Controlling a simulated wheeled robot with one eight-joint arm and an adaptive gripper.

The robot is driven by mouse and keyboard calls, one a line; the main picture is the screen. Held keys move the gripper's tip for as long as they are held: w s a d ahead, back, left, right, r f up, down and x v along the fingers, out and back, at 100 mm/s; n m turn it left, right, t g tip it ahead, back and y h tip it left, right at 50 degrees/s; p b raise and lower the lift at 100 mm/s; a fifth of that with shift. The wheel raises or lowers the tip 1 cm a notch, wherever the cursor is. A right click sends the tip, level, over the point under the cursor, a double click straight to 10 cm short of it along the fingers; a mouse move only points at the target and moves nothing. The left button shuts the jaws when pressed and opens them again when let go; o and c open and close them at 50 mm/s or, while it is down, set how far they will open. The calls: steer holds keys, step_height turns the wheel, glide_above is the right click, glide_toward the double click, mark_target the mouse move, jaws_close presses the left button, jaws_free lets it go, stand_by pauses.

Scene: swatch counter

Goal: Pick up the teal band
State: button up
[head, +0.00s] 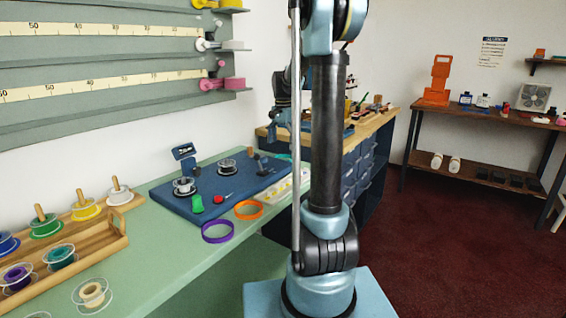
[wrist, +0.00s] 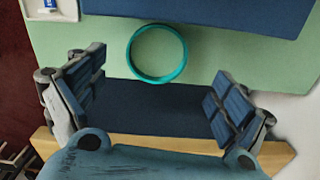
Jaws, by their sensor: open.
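The teal band (wrist: 155,79) is a thin open ring. In the wrist view it lies flat on the pale green counter (wrist: 215,60), near the edge of a dark blue area. My gripper (wrist: 156,97) is open, with its two blue padded fingers wide apart and nothing between them. In the picture the band sits just above the gap between the fingers, apart from both. I cannot make out the teal band in the head view, where my arm blocks part of the counter.
In the head view a purple band (head: 217,238) and an orange band (head: 249,217) lie on the counter beside a dark blue mat (head: 240,185) with small items. A wooden tray (head: 108,240) with spools is at left. A blue panel (wrist: 200,10) borders the band's area.

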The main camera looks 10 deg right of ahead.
steer(key=shift+s+d+f, duration=0.15)
steer(key=shift+f, duration=2.45)
steer(key=shift+c, duration=0.6)
steer(key=c, duration=0.7)
